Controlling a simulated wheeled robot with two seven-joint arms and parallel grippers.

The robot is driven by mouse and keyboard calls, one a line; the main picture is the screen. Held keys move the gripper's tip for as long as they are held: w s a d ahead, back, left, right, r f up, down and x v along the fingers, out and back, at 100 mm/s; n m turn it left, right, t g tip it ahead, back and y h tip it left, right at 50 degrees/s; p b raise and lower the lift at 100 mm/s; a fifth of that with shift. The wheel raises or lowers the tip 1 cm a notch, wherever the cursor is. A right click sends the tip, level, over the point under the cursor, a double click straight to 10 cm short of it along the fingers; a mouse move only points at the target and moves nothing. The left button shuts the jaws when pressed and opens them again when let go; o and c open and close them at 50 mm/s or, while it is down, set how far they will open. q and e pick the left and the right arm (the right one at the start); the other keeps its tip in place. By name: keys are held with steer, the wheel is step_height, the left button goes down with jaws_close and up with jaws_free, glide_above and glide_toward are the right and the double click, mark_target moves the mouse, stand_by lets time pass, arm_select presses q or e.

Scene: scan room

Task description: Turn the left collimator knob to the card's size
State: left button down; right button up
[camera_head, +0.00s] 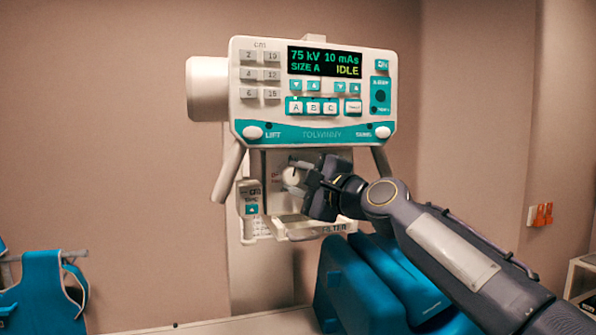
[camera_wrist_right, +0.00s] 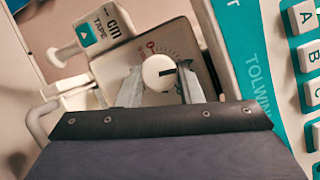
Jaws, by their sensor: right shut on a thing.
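The left collimator knob (camera_wrist_right: 159,73) is a round white knob with a dark pointer mark, on a plate with a printed scale. In the right wrist view my right gripper (camera_wrist_right: 160,88) has a finger on each side of it and is shut on it. In the head view the knob (camera_head: 292,178) shows below the control panel, partly covered by my right gripper (camera_head: 301,178). The panel display (camera_head: 324,62) reads 75 kV, 10 mAs, SIZE A, IDLE. I cannot make out a size card. My left gripper is not in view.
The white tube head panel (camera_head: 262,110) with its buttons is just above my right gripper. A tape unit (camera_head: 250,197) hangs left of the knob, and a filter rail (camera_head: 332,230) is below. Blue cushions (camera_head: 350,275) stand underneath. A blue apron (camera_head: 45,290) hangs at lower left.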

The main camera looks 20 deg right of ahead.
steer(key=shift+n, duration=0.5)
steer(key=o, duration=1)
steer(key=shift+s, duration=0.1)
steer(key=b+v, duration=0.2)
steer(key=v, duration=0.5)
steer(key=shift+s+d+r, duration=0.1)
steer(key=shift+s+d, duration=0.05)
steer(key=shift+s, duration=0.1)
